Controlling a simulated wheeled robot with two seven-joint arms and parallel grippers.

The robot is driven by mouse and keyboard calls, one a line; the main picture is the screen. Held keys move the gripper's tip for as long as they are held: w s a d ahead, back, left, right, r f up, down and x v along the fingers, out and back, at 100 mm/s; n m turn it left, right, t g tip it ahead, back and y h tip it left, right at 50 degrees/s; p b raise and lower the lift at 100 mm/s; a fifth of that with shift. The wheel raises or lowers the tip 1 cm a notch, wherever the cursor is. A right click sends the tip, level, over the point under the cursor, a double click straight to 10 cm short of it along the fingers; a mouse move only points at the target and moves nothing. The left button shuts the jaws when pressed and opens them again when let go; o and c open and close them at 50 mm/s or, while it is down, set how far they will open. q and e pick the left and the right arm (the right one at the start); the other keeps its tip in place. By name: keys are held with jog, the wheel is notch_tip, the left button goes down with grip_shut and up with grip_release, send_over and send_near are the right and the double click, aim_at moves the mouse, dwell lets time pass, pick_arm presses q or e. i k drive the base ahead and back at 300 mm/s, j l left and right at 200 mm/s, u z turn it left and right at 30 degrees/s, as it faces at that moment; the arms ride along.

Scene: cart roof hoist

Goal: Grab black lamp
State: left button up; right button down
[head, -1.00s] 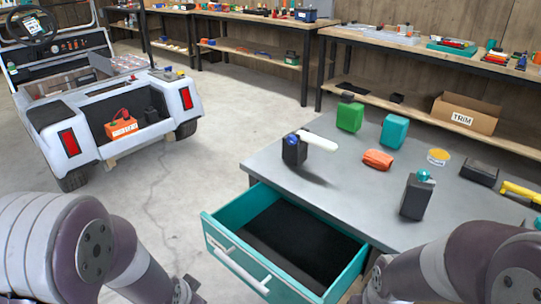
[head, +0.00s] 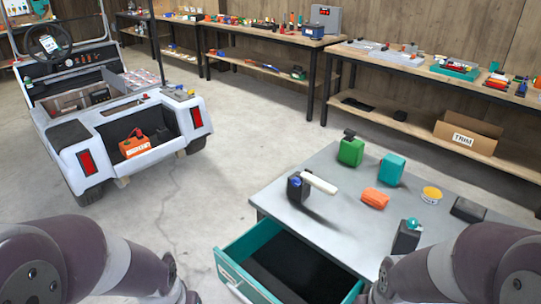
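A black upright body with a blue knob and a long white bar sticking out to the right, which looks like the black lamp (head: 295,190), stands near the left edge of the grey worktop (head: 345,222). A second black upright object with a teal ball on top (head: 405,240) stands near the front, partly covered by my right arm; I cannot tell whether it is also a lamp. My arms come in at the lower left and lower right. Both grippers are outside the picture, so what they hold is hidden.
Below the worktop, a teal drawer (head: 238,279) with a dark lining stands open. A green can (head: 351,152), a teal block (head: 391,171), an orange item (head: 374,198), a yellow-topped tub (head: 431,195) and a black box (head: 467,209) share the worktop. A white cart (head: 120,135) stands left.

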aim_at(406, 241)
jog(key=z, duration=1.1)
